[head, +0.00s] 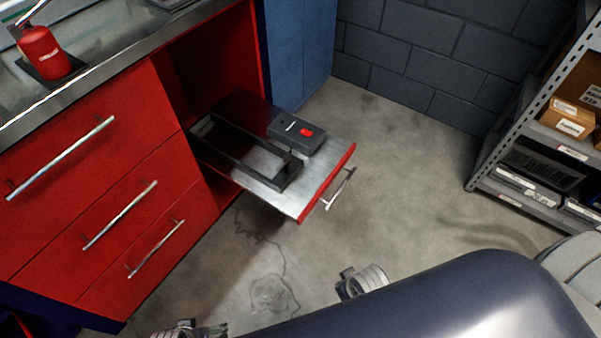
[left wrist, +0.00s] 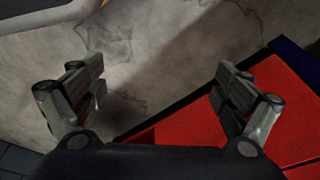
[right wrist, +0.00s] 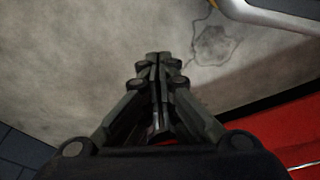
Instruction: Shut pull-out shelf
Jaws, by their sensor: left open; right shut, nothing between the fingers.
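The pull-out shelf (head: 318,165) is extended from an open bay in the red cabinet (head: 165,75). It has a grey metal top, a red front edge and a silver bar handle (head: 340,188). A black frame-like fixture and a dark box with a red switch (head: 306,132) sit on it. My left gripper (left wrist: 160,82) is open and empty, above the floor near red cabinet fronts; only part of it shows at the head view's bottom edge. My right gripper (right wrist: 158,60) is shut and empty over the floor. Both are apart from the shelf.
Red drawers with long bar handles (head: 120,215) are left of the shelf. A grey rack with boxes (head: 568,118) stands at the right. Concrete floor (head: 400,150) is clear in front of the shelf. A red bottle (head: 42,55) stands on the worktop.

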